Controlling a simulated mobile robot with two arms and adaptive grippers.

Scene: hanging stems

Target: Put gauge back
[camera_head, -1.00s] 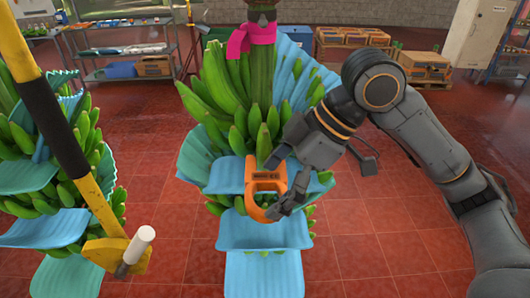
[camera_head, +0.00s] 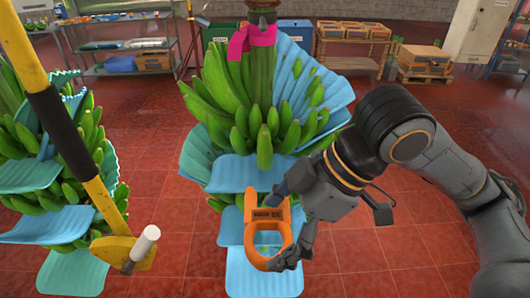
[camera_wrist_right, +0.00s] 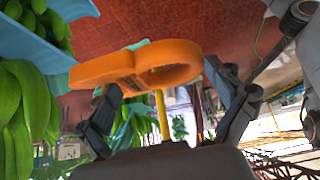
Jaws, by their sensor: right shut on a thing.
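The gauge is an orange tool (camera_head: 267,216) with a ring and a flat head bearing dark print. My right gripper (camera_head: 284,258) is shut on it and holds it in front of the hanging banana stem (camera_head: 250,90). In the right wrist view the gauge (camera_wrist_right: 130,66) lies across between the fingers of my right gripper (camera_wrist_right: 165,105), its head pointing left toward green bananas (camera_wrist_right: 20,110). The gauge hangs in front of the light blue sheets in the head view. My left gripper is not in view.
Blue sheets (camera_head: 237,172) hang between the banana hands. A second stem (camera_head: 50,150) hangs at left behind a yellow pole with a black sleeve (camera_head: 62,130). A metal shelf (camera_head: 120,45) and crates (camera_head: 425,57) stand at the back.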

